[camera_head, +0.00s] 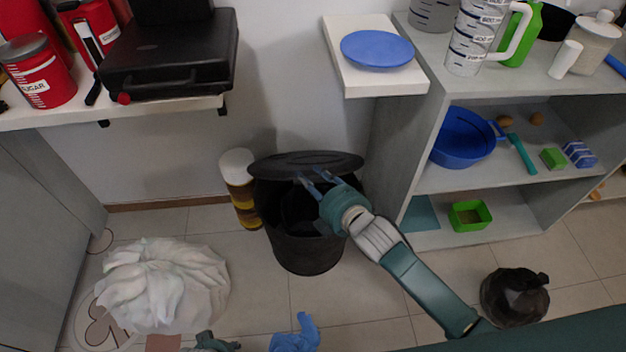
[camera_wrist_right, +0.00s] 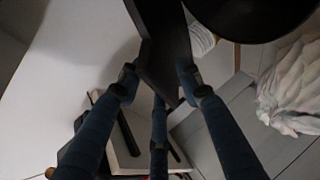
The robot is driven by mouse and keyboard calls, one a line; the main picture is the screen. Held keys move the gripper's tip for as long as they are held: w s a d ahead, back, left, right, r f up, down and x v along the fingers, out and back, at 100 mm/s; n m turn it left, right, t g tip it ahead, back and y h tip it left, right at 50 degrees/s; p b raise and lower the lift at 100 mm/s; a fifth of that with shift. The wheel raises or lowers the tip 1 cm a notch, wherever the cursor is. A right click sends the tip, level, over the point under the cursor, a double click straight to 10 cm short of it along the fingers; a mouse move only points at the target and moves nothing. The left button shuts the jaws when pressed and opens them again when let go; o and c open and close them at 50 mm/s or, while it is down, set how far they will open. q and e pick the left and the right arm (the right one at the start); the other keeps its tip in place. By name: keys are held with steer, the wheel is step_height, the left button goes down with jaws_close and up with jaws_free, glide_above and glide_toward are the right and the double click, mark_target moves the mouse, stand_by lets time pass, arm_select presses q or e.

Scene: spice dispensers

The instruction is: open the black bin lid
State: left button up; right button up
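The black bin (camera_head: 305,235) stands on the floor against the wall. Its dark round lid (camera_head: 305,163) is tilted up at the back, and the bin's dark inside shows below it. My right gripper (camera_head: 314,180) is over the bin's mouth, fingers toward the lid's underside. In the right wrist view my right gripper's fingers (camera_wrist_right: 158,85) are spread apart on either side of a flat dark piece (camera_wrist_right: 165,45); I cannot tell whether they touch it. A larger dark round shape (camera_wrist_right: 250,15) is at the top.
A yellow and brown container with a white top (camera_head: 240,185) stands left of the bin. A white bag (camera_head: 165,285) is on the floor at left. The shelf unit (camera_head: 395,165) stands close on the right. A dark bag (camera_head: 515,297) lies on the floor at right.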

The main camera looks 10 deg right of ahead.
steer(key=v, duration=1.2)
